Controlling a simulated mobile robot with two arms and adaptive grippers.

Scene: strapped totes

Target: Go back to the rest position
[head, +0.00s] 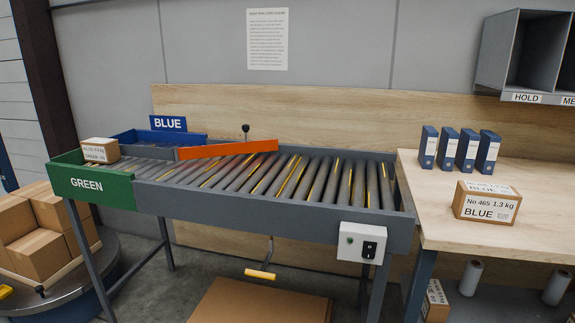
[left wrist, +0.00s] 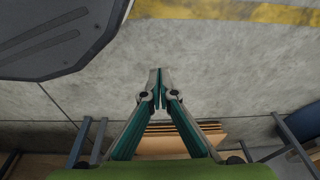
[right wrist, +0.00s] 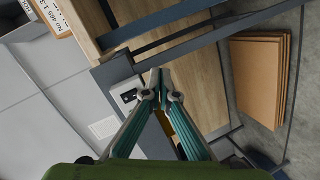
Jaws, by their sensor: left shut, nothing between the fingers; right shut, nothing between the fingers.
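My left gripper (left wrist: 157,90) is shut and empty in the left wrist view, over bare concrete floor. My right gripper (right wrist: 160,85) is shut and empty in the right wrist view, with the conveyor's switch box and a wooden panel behind it. Neither gripper shows in the head view. A box labelled No 465, 1.3 kg, BLUE (head: 486,208) sits on the wooden table (head: 440,228) at the right. Another labelled box (head: 100,150) sits at the GREEN end of the roller conveyor (head: 250,215).
An orange diverter bar (head: 228,149) lies across the rollers near the BLUE sign (head: 168,123). A switch box (head: 361,242) hangs on the conveyor's front. Several blue binders (head: 468,149) stand on the table. Stacked cartons (head: 40,255) are at the lower left.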

